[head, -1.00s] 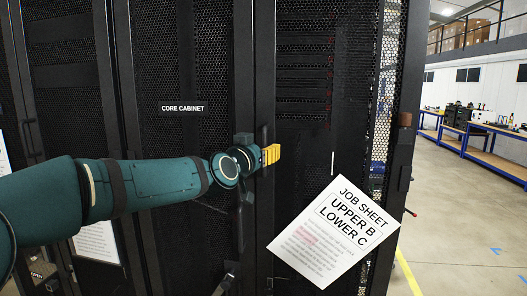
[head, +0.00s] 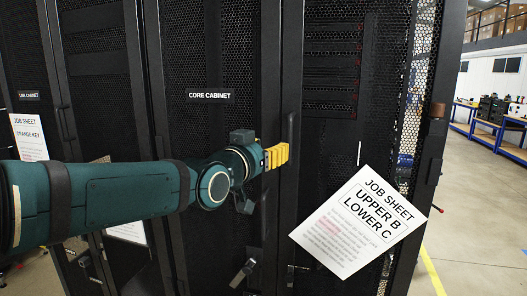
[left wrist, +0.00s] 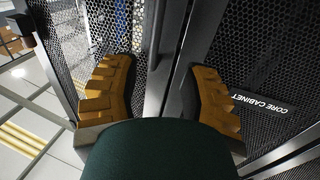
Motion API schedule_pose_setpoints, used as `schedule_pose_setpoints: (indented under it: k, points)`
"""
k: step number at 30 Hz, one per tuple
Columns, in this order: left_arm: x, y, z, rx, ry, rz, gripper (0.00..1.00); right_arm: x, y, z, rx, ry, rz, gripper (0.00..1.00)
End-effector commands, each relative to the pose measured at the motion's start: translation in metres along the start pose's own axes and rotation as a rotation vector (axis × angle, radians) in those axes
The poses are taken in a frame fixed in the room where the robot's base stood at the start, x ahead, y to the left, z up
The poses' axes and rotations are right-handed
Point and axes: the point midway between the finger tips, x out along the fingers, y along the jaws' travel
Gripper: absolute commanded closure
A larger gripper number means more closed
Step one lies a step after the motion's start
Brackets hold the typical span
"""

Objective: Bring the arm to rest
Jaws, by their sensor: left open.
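My left gripper (head: 277,156) has yellow-orange fingers and stands in front of the core cabinet (head: 215,130), near the cabinet's vertical door handle (head: 290,135). In the left wrist view, the two fingers of the left gripper (left wrist: 160,90) are spread wide with nothing between them. The cabinet door edge and a handle show beyond the fingertips. My left arm reaches in from the left, stretched out. My right gripper is not in view.
A tilted job sheet (head: 360,225) reading "Upper B, Lower C" hangs on the right door. Another job sheet (head: 29,138) is on the cabinet at the far left. Blue-framed workbenches (head: 490,135) stand at the back right, with open floor before them.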

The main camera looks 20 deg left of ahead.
Motion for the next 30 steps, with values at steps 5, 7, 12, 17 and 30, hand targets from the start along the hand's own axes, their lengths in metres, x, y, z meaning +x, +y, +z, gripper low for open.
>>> schedule_pose_setpoints:
  k: [5, 7, 12, 17, 30]
  points:
    - [-0.012, 0.0, 0.0, -0.001, 0.001, 0.0, 0.56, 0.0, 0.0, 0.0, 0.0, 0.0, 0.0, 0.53]
    - [-0.013, 0.0, 0.0, -0.001, 0.0, 0.0, 0.56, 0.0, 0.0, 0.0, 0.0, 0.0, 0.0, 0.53]
    - [-0.014, 0.0, 0.0, -0.002, 0.0, 0.0, 0.56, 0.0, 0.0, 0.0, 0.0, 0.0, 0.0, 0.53]
    - [-0.013, 0.0, 0.0, -0.002, 0.0, 0.0, 0.56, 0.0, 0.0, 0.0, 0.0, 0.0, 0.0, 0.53]
    - [0.021, 0.007, 0.141, -0.134, -0.23, 0.031, 0.56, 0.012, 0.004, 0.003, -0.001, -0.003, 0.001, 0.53]
